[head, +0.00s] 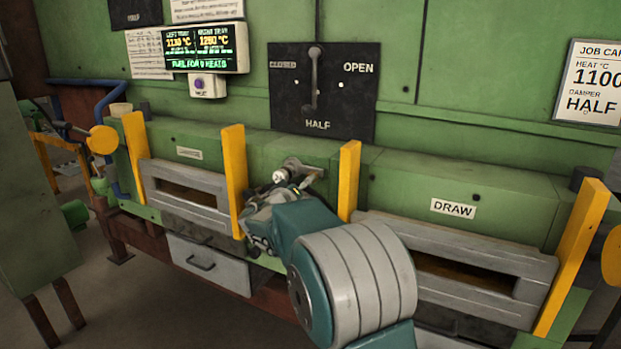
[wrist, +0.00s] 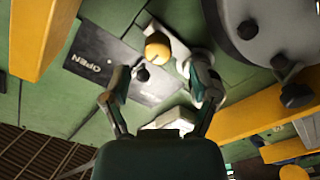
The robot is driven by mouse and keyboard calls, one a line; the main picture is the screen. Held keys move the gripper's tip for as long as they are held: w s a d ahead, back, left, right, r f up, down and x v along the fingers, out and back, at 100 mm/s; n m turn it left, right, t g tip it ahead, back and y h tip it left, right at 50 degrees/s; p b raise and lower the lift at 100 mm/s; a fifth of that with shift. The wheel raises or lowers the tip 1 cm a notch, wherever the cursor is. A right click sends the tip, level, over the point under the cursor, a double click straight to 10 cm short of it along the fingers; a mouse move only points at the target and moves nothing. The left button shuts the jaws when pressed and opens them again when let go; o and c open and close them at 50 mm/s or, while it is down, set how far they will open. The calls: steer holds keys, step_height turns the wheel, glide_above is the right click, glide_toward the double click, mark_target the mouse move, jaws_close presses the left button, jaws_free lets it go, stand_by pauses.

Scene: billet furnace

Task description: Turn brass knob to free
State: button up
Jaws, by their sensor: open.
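In the wrist view a rounded brass-coloured knob (wrist: 157,47) shows beyond my fingertips, roughly in line with the space between them. My gripper (wrist: 157,75) is open, one finger on each side, with nothing visible held. In the head view my gripper (head: 287,205) is at the green furnace front, between two yellow posts and below the black lever panel. A pale metal fitting (head: 286,172) shows just above it there. I cannot pick out the brass colour in that view; my gripper and arm hide part of the fitting. Contact with the knob cannot be told.
The black panel (head: 355,105) carries a lever (head: 314,80) hanging towards HALF. Yellow posts (head: 233,170) and (head: 349,180) flank my gripper closely. Furnace slots lie left (head: 190,197) and right (head: 460,280). A lit display (head: 204,48) is above left.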

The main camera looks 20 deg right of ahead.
steer(key=x, duration=0.5)
steer(key=shift+w+d, duration=0.15)
jaws_close()
